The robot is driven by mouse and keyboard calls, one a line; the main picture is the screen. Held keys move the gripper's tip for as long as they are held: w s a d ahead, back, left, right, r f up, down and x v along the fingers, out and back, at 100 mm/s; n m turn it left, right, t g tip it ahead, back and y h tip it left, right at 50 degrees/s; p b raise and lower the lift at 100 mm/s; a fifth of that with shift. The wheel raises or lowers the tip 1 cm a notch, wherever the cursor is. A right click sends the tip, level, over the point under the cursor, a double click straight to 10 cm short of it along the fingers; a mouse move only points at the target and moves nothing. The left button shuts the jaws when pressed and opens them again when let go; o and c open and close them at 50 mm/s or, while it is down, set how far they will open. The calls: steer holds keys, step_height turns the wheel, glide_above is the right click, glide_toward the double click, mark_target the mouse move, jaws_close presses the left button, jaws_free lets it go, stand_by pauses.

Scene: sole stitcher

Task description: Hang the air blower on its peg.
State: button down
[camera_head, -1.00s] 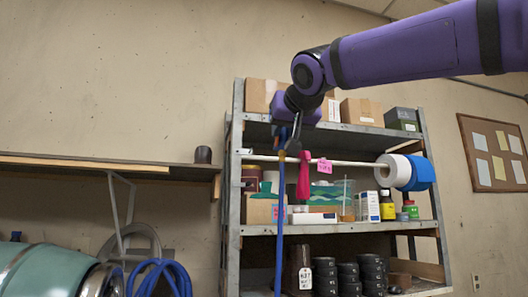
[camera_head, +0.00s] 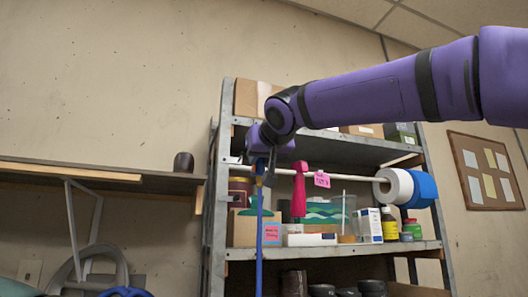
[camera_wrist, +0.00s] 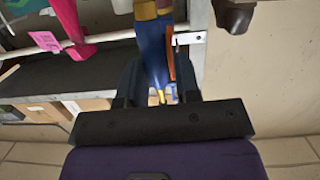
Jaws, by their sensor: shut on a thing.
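The air blower (camera_head: 260,168) is blue, with a blue hose (camera_head: 259,245) hanging straight down from it. My gripper (camera_head: 264,160) is shut on it, in front of the shelf's left part, at about the height of the white rail (camera_head: 345,177). In the wrist view the blower (camera_wrist: 153,50) sits between the jaws (camera_wrist: 160,88), with an orange lever along its side and brass at its hose end. It overlaps the rail (camera_wrist: 110,39); I cannot tell whether they touch. I cannot make out a separate peg.
A pink tool (camera_head: 299,190) hangs on the rail beside a pink tag (camera_head: 322,179). White and blue rolls (camera_head: 396,187) are at the rail's right end. Boxes and bottles fill the shelf (camera_head: 340,249) below. A wall ledge (camera_head: 110,174) with a dark cup (camera_head: 184,162) is at left.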

steer(key=x, duration=0.4)
steer(key=shift+w+a+r, duration=0.15)
steer(key=shift+w, duration=0.2)
steer(key=shift+w+a, duration=0.1)
steer(key=shift+w, duration=0.15)
stand_by(0.7)
steer(key=shift+w+a, duration=0.1)
steer(key=shift+w, duration=0.25)
steer(key=shift+r+x, duration=0.1)
steer(key=shift+x, duration=0.55)
steer(key=shift+r+x, duration=0.15)
steer(key=shift+x, duration=0.5)
stand_by(1.4)
steer(key=shift+w+a+f, duration=0.1)
steer(key=shift+w+a, duration=0.05)
steer(key=shift+w, duration=0.35)
stand_by(0.4)
steer(key=shift+f, duration=0.35)
stand_by(0.8)
